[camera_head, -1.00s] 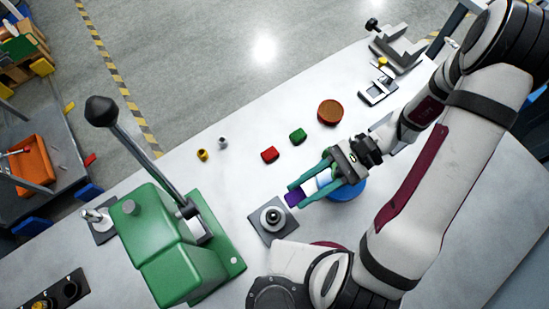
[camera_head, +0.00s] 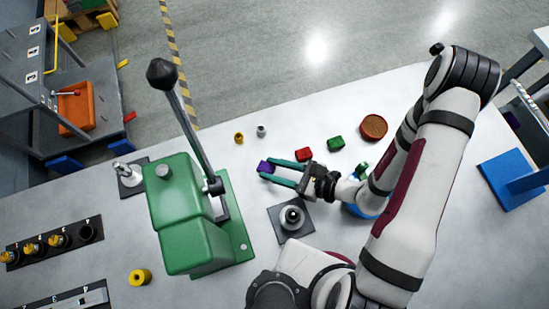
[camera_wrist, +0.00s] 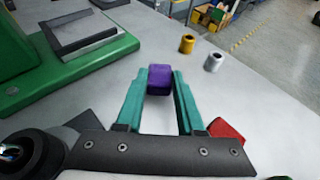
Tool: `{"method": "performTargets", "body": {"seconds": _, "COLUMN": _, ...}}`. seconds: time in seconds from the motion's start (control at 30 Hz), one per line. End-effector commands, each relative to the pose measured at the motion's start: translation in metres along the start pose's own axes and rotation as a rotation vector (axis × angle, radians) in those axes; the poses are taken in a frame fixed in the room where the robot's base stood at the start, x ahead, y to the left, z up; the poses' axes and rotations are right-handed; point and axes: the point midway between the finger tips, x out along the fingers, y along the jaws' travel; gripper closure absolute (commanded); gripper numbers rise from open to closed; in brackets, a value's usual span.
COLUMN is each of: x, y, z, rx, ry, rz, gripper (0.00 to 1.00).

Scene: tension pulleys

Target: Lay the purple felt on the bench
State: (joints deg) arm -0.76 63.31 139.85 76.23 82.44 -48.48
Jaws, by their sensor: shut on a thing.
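The purple felt (camera_head: 265,166) is a small block between the tips of my gripper (camera_head: 268,171). In the wrist view the felt (camera_wrist: 159,80) sits between the two teal fingers of my gripper (camera_wrist: 160,84), which are shut on it. The felt is near the white bench (camera_head: 330,106), over a clear patch of its top. I cannot tell whether its underside touches the bench.
A green press (camera_head: 190,215) with a long lever stands left of the gripper. A red block (camera_head: 304,154), a green block (camera_head: 336,143) and a brown round pad (camera_head: 373,127) lie right. A yellow bushing (camera_head: 239,138) and a grey one (camera_head: 261,131) stand beyond. A dark plate with a post (camera_head: 291,217) is nearer.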

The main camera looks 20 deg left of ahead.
Motion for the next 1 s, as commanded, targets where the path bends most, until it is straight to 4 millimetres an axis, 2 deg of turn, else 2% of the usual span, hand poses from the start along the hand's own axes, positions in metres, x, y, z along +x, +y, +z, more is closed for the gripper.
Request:
{"method": "performTargets", "body": {"seconds": 0.1, "x": 0.0045, "y": -0.0001, "z": -0.0114, "rx": 0.0, "ry": 0.0, "rz": -0.001, "gripper": 1.0}}
{"method": "performTargets", "body": {"seconds": 0.4, "x": 0.0052, "y": -0.0005, "z": -0.0137, "rx": 0.0, "ry": -0.001, "rz": -0.001, "gripper": 1.0}}
{"method": "performTargets", "body": {"seconds": 0.43, "x": 0.0054, "y": -0.0006, "z": -0.0141, "rx": 0.0, "ry": -0.001, "rz": -0.001, "gripper": 0.61}}
{"method": "performTargets", "body": {"seconds": 0.6, "x": 0.0052, "y": -0.0007, "z": -0.0137, "rx": -0.001, "ry": -0.001, "rz": -0.001, "gripper": 0.33}}
{"method": "performTargets", "body": {"seconds": 1.0, "x": 0.0049, "y": -0.0008, "z": -0.0132, "rx": -0.001, "ry": -0.002, "rz": -0.001, "gripper": 0.33}}
